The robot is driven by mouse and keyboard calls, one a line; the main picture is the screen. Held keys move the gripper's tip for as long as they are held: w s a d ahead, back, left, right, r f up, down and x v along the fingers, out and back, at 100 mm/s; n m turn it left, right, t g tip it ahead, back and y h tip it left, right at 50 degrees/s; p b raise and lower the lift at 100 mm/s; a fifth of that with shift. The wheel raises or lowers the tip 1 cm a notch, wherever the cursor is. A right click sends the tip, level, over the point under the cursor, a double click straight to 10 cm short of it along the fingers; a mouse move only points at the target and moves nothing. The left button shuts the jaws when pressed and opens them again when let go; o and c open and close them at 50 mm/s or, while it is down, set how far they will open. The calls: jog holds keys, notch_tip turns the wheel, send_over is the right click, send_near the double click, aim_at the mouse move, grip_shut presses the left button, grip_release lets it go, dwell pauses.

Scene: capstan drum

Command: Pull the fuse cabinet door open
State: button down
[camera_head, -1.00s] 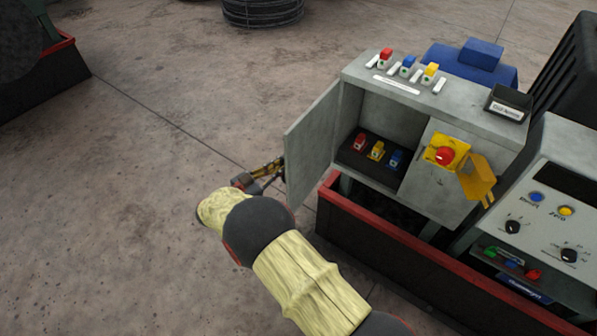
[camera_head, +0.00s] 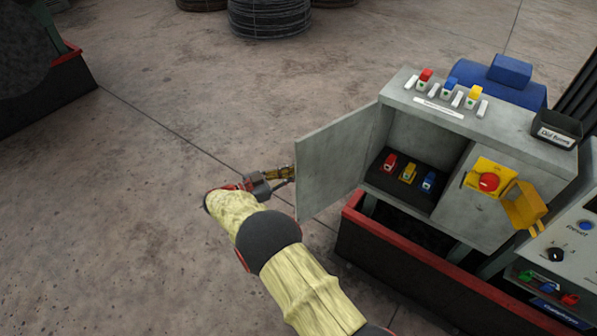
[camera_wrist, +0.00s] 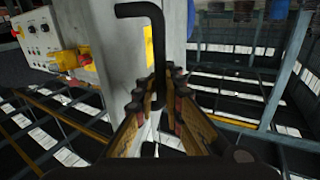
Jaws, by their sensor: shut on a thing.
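The grey fuse cabinet (camera_head: 500,135) stands at the right of the head view. Its door (camera_head: 335,165) is swung out to the left, and the inside shows. My gripper (camera_head: 287,174) is at the door's free edge, on its outer side, partly hidden by the door. In the wrist view, a black bent handle (camera_wrist: 157,45) runs down between the fingers of my gripper (camera_wrist: 158,95), which are shut on it. The grey door panel is behind the handle.
Red, yellow and blue fuses (camera_head: 409,173) sit inside the cabinet. A yellow plate with a red rotary switch (camera_head: 489,181) is on its front. A red-edged base (camera_head: 400,240) lies below.

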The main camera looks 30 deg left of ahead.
jog(key=shift+s+a, duration=0.1)
jog(key=shift+a, duration=0.05)
jog(key=c, duration=2.2)
grip_release()
jog(key=shift+s+a, duration=0.1)
jog(key=shift+c, duration=0.2)
jog(key=v, duration=1.1)
jog(key=shift+s+a, duration=0.2)
jog(key=shift+s, duration=0.15)
